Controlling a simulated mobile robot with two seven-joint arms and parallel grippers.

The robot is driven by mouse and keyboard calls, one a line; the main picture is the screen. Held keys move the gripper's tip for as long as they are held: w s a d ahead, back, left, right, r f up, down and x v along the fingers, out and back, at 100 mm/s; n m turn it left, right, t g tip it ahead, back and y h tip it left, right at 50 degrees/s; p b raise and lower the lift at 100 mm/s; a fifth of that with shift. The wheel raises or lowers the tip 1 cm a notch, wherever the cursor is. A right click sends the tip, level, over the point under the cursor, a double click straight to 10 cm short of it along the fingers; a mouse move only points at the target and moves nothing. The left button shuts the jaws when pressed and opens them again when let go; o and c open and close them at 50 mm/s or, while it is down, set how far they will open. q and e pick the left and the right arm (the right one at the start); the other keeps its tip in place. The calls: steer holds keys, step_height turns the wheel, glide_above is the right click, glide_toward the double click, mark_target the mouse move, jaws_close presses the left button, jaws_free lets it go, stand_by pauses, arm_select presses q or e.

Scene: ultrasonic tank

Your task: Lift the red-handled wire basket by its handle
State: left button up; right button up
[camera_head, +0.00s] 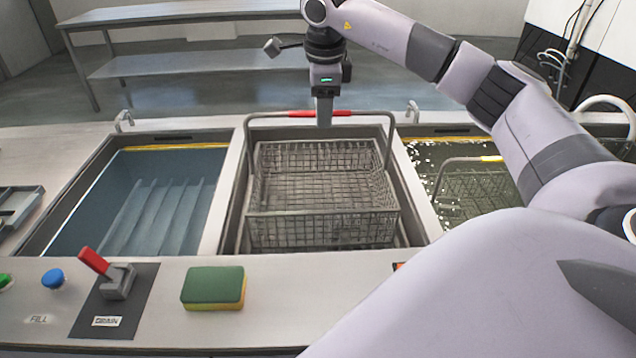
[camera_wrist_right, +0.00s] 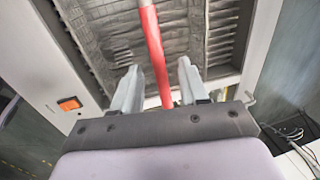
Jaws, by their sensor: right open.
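The wire basket (camera_head: 322,229) sits in the middle tank, with its grey mesh walls and tall wire handle upright. The red grip (camera_head: 301,114) is at the top of the handle, above the tank's back part. My right gripper (camera_head: 323,121) points down at the red grip, its fingers overlapping the middle of it. In the right wrist view the gripper (camera_wrist_right: 158,68) is open, and the red grip (camera_wrist_right: 154,50) runs between the two fingers with a gap on each side. My left gripper is not in view.
A blue-water tank (camera_head: 150,205) lies left. A tank with a yellow-gripped basket (camera_head: 480,190) lies right, partly behind my right arm. A red lever (camera_head: 93,261), blue button (camera_head: 53,278) and green-yellow sponge (camera_head: 213,287) are on the front ledge. A metal table (camera_head: 190,12) stands behind.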

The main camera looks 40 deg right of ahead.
steer(key=f, duration=0.3)
steer(key=shift+w+d+f, duration=0.25)
steer(key=shift+d+f, duration=0.05)
steer(key=shift+f, duration=0.05)
jaws_close()
steer(key=shift+r, duration=0.1)
